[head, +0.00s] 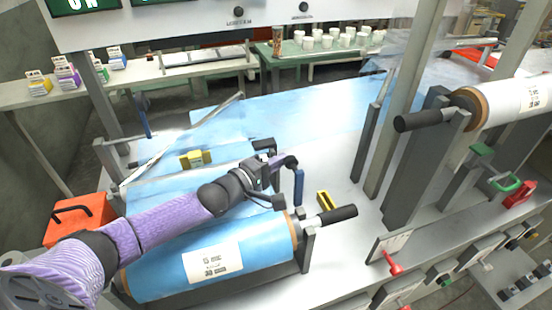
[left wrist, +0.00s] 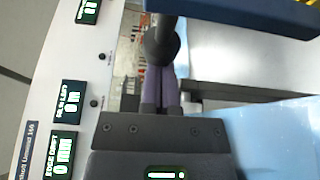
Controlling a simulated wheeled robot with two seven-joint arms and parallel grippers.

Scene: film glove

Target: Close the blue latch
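The blue latch (head: 299,187) is a blue upright handle on a dark bent arm, near the middle of the machine in the head view, just behind the right end of the front blue film roll (head: 215,258). My left gripper (head: 274,163) is beside the latch's dark arm, to the left of the blue handle. In the left wrist view, the two purple fingers (left wrist: 160,88) lie close together, and a dark rounded part (left wrist: 162,42) covers their tips. I cannot tell whether they touch the latch. My right gripper is not in view.
A second blue handle (head: 146,117) stands at the far left of the machine. Grey upright posts (head: 385,130) stand to the right. An orange box (head: 78,218) is at left.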

